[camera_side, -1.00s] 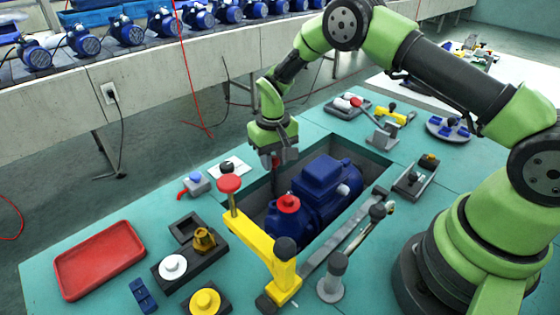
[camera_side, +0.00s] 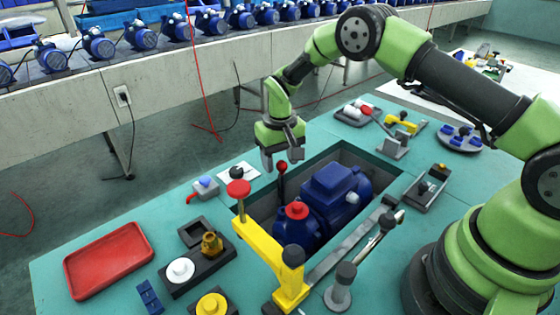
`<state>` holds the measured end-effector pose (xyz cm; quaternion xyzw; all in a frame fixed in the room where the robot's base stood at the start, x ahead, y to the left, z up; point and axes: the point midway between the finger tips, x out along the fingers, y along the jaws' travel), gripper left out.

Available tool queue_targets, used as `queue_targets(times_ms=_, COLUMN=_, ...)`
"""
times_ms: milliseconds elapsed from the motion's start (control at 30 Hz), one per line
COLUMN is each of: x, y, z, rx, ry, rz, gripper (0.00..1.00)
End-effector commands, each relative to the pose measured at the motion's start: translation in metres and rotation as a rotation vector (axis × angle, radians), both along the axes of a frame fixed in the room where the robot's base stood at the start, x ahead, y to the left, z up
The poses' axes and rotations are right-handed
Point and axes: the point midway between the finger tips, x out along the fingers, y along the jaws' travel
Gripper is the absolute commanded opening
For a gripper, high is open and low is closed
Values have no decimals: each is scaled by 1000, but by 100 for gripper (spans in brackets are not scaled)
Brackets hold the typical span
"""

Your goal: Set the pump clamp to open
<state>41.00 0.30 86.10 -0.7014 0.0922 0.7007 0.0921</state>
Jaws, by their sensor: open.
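The blue pump (camera_side: 338,188) sits in a recessed grey-walled pit in the teal bench. A lever with a red ball knob (camera_side: 281,168) and a dark stem stands upright at the pit's left end, beside the pump. It appears to be the clamp handle; its foot is partly hidden. My gripper (camera_side: 282,162) points down at this knob. Its jaws are open, one finger on each side of the knob's top in the picture. I cannot tell whether they touch it. A yellow arm (camera_side: 268,248) with a red disc-shaped top stands in front of the pump.
A red tray (camera_side: 108,262) lies at the left front. Dark fixtures with white (camera_side: 180,271) and yellow (camera_side: 212,304) round parts stand nearby.

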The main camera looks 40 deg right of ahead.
Motion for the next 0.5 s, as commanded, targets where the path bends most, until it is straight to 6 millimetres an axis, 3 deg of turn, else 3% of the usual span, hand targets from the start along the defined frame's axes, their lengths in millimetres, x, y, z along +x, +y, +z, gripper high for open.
queue_targets(times_ms=300, x=1, y=0, z=63, rx=0, ry=-7, rz=0, gripper=54)
queue_targets(times_ms=500, x=1, y=0, z=86, rx=-1, ry=-6, rz=1, gripper=54)
